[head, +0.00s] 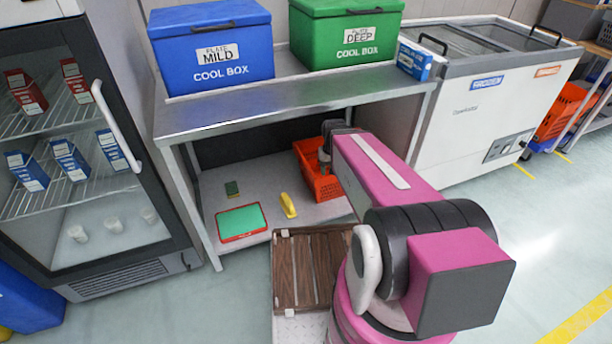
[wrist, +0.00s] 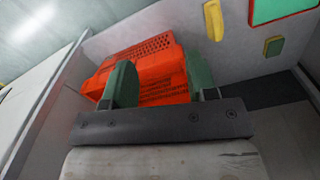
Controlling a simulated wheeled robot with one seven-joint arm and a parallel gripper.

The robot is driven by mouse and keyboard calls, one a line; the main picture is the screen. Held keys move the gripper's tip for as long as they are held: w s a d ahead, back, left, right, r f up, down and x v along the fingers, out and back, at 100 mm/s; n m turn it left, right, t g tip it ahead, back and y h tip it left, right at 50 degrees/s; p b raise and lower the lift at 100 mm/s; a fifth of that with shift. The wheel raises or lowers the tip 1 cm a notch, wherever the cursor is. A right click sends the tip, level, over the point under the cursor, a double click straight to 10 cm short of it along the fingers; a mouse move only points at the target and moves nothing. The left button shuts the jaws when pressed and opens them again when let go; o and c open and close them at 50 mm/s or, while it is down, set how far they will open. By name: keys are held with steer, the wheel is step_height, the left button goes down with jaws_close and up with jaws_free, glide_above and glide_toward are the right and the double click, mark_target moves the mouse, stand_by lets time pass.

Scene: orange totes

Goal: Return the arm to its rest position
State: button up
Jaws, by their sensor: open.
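My gripper (wrist: 161,82) is open in the wrist view, its two green fingers spread apart with nothing seen held between them. An orange tote (wrist: 152,62) lies beyond the fingers, and the fingers cover part of it. In the head view my magenta arm (head: 380,165) reaches forward to the table, and its far end is beside the orange tote (head: 327,188) on the lower shelf. The fingers are mostly hidden there by the arm, and I cannot tell whether they touch the tote.
The steel table (head: 290,108) has its top above the lower shelf, close over my arm's end. The shelf holds a yellow object (head: 288,205), a green board (head: 241,221) and a sponge (head: 232,188). A wooden crate (head: 309,268) stands in front. A fridge (head: 88,150) and freezer (head: 480,100) flank it.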

steer(key=s+d+r, duration=0.1)
steer(key=s+r, duration=0.1)
steer(key=shift+s+d+r, duration=0.2)
steer(key=shift+s+d, duration=0.1)
steer(key=shift+d, duration=0.1)
stand_by(0.9)
